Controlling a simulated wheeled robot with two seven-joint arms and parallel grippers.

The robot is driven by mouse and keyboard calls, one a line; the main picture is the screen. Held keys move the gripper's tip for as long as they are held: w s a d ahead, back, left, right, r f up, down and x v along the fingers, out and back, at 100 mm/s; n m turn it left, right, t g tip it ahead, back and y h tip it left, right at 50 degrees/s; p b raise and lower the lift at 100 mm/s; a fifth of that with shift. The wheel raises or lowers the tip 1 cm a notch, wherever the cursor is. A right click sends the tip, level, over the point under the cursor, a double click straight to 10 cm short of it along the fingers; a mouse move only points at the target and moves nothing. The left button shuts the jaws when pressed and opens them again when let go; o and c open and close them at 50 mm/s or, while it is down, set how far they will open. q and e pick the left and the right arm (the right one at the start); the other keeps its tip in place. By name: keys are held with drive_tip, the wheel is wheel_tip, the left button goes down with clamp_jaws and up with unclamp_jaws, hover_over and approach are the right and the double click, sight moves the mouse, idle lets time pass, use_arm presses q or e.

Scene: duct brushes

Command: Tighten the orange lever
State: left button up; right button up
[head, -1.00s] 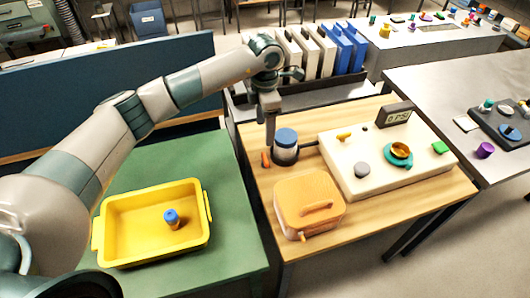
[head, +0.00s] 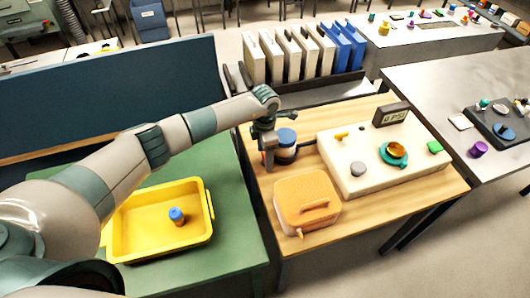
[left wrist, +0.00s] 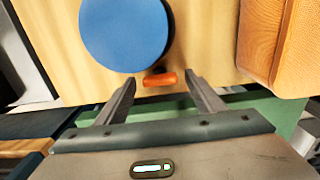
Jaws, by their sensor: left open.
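The orange lever (left wrist: 160,79) is a short bar beside the blue-capped jar (left wrist: 124,32) in the left wrist view. The jar (head: 286,143) stands upright at the left of the wooden table in the head view, where my gripper hides the lever. My left gripper (head: 268,162) points down just left of the jar. In the left wrist view my left gripper (left wrist: 161,88) is open, with one finger on each side of the lever. No contact with the lever shows. My right gripper is in neither view.
An orange box with a handle (head: 306,204) stands close in front of the jar. A cream panel (head: 355,188) with a gauge display (head: 391,114) lies to the right. A yellow tray (head: 118,258) holding a blue-capped bottle (head: 177,216) sits on the green table.

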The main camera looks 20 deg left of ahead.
use_arm(q)
drive_tip(key=c, duration=1)
drive_tip(key=shift+c, duration=0.2)
